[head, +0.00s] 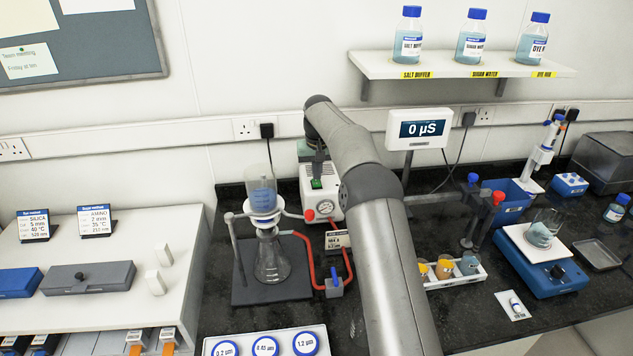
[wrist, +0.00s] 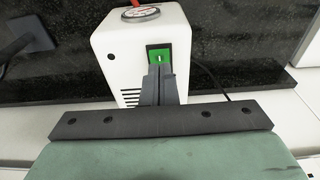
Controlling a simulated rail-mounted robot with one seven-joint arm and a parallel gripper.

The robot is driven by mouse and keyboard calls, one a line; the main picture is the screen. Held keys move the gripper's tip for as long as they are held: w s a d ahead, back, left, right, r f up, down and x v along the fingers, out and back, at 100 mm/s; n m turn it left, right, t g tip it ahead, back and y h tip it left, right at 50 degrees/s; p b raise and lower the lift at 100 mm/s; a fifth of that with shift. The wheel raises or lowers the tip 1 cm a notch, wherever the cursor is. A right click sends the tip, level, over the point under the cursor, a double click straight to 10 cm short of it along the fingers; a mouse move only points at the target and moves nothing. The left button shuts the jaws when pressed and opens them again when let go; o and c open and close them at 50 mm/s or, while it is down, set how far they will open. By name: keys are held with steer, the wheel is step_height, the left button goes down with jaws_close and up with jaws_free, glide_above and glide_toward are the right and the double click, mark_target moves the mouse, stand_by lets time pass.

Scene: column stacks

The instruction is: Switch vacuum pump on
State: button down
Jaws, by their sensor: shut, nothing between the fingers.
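The vacuum pump (head: 335,190) is a white box with a round gauge on its front, standing on the dark bench behind the filter flask. It also fills the upper middle of the wrist view (wrist: 115,48). Its green rocker switch (wrist: 159,54) shows a white mark and sits right at my fingertips; I cannot tell which way it is pressed. A green patch of the switch (head: 316,184) also shows in the head view. My gripper (wrist: 159,70) is shut and empty, its tips touching or just short of the switch's lower edge. In the head view my arm hides part of the pump.
A glass filter flask (head: 272,262) with a funnel stands left of the pump, joined by red tubing (head: 311,262). A white meter display (head: 418,128) reading 0 µS stands right of my arm. A shelf (head: 455,66) with bottles is above.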

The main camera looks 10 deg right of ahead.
mark_target(317, 184)
steer(key=shift+f+b, duration=0.5)
steer(key=shift+f, duration=0.35)
stand_by(0.8)
step_height(317, 184, up, 3)
steer(key=p, duration=0.2)
steer(key=shift+f+p, duration=0.2)
steer(key=shift+p, duration=0.1)
steer(key=shift+r, duration=2.15)
steer(key=shift+r, duration=0.1)
